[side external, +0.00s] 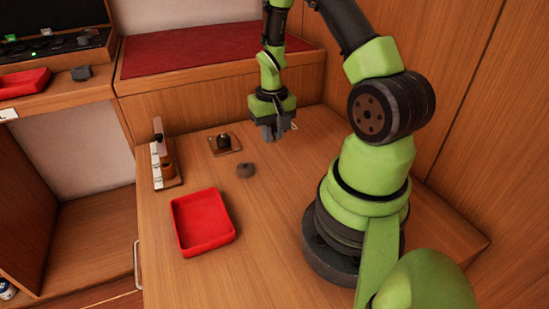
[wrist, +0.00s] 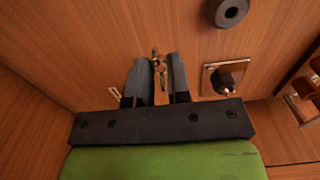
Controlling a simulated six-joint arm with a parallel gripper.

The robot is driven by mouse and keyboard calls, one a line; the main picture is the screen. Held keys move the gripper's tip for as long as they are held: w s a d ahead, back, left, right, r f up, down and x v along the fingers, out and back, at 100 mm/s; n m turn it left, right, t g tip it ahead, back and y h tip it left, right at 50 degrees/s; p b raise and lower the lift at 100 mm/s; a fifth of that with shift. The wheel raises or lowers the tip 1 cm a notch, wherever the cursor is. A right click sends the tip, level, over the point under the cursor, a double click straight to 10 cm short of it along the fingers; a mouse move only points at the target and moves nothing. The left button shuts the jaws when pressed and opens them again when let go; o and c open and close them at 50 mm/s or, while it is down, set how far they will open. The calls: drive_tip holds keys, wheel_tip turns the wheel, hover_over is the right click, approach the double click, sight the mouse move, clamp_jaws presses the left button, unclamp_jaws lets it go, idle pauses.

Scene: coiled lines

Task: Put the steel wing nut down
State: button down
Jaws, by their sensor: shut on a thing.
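My gripper (wrist: 158,70) is shut on the steel wing nut (wrist: 158,64), a small shiny piece pinched between the fingertips in the wrist view. In the side view my gripper (side external: 270,132) points down over the back part of the wooden table (side external: 290,200), and the wing nut cannot be made out there. A gap between the fingertips and the tabletop is hard to judge.
A wooden plate with a black knob (side external: 223,143) lies left of my gripper; it also shows in the wrist view (wrist: 222,78). A dark ring (side external: 245,171) lies nearer the camera. A red tray (side external: 203,222) and an upright wooden holder (side external: 168,160) stand further left.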

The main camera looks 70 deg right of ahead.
sight(272, 158)
drive_tip(key=shift+f, duration=2.65)
drive_tip(key=shift+f, duration=0.2)
drive_tip(key=c, duration=1.1)
unclamp_jaws()
drive_tip(key=shift+r, duration=0.1)
